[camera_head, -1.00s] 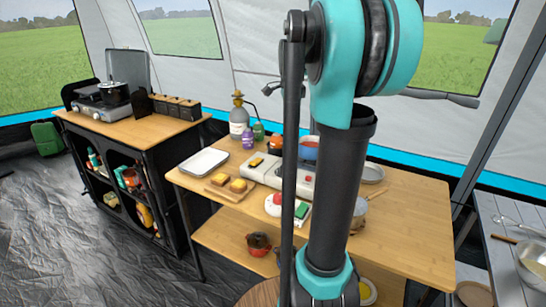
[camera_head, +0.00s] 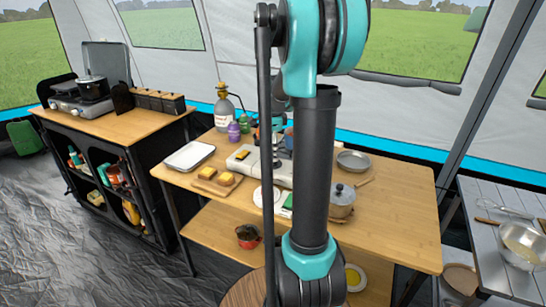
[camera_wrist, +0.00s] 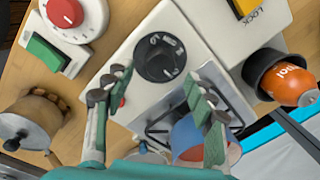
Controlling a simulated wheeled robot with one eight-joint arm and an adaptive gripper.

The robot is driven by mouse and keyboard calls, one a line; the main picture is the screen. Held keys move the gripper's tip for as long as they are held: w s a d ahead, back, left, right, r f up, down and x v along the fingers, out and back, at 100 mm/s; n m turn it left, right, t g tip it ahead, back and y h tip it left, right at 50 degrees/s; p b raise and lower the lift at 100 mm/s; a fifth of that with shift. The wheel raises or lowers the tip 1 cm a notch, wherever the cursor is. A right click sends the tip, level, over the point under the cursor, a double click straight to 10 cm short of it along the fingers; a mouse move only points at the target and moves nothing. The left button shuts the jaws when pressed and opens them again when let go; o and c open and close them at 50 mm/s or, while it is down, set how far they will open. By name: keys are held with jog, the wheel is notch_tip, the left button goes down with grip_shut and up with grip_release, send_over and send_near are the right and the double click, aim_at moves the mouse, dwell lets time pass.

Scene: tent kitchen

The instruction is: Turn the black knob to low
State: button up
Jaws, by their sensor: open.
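The black knob (camera_wrist: 160,57) is round with pale markings and sits on the white stove (camera_wrist: 125,62) in the wrist view. A raised grip bar crosses its face; the setting it points to is too small to read. My gripper (camera_wrist: 155,77) is open, with one finger on each side just below the knob in the picture. Nothing is between the fingers, and I cannot tell how far above the knob they are. In the head view my arm hides much of the stove (camera_head: 238,160), and the knob cannot be made out.
A white timer with a red dial (camera_wrist: 66,12) and a green switch block (camera_wrist: 47,54) lie beside the stove. A lidded pot (camera_wrist: 30,122), a dark pot holding an orange can (camera_wrist: 292,85), and a blue-and-red pot (camera_wrist: 190,135) are near. The table's right side (camera_head: 400,215) is clear.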

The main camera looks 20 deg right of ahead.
jog(key=shift+w+f, duration=0.1)
jog(key=shift+f, duration=1.35)
jog(key=c, duration=1.1)
jog(key=shift+c, duration=0.2)
